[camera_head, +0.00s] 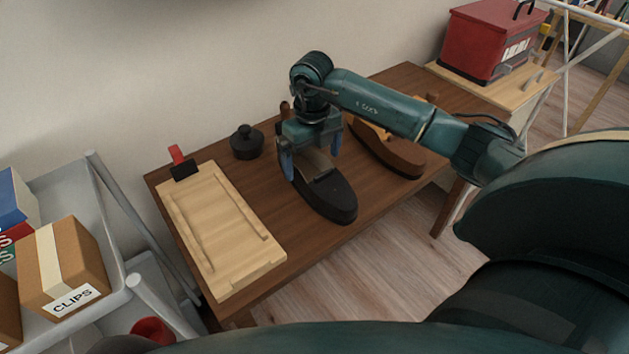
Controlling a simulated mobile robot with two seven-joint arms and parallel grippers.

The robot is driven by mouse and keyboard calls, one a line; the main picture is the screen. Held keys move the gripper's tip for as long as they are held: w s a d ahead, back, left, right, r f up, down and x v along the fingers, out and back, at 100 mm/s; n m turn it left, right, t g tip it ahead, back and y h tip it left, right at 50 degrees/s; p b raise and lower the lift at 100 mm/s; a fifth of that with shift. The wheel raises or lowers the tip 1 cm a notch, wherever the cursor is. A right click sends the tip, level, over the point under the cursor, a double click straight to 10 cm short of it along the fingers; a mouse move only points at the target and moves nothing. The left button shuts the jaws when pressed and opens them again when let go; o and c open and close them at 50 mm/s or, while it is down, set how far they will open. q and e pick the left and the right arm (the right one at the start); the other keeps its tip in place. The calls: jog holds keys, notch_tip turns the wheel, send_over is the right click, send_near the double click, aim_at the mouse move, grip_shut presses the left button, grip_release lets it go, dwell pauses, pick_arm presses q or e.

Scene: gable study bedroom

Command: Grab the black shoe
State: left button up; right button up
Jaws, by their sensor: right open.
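The black shoe (333,200) lies on the brown wooden table (290,213), its toe pointing toward the front edge. My right arm reaches in from the right, and my right gripper (312,160) is over the rear part of the shoe. Its blue fingers are apart, one on the left and one on the right of the shoe's back end. The gripper is open, and I cannot tell whether the fingers touch the shoe. The gripper hides part of the heel. My left gripper is not in view.
A brown shoe (402,158) lies right of the black one, partly behind my arm. A pale wooden board (222,235), a small black lidded pot (246,143) and a red-and-black item (180,163) are to the left. A red box (483,42) stands back right.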

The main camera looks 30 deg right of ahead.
aim_at(315, 172)
jog(key=f, duration=0.5)
jog(key=shift+d+f, duration=0.15)
jog(key=shift+d, duration=0.1)
jog(key=c, duration=1.2)
jog(key=shift+c, duration=0.2)
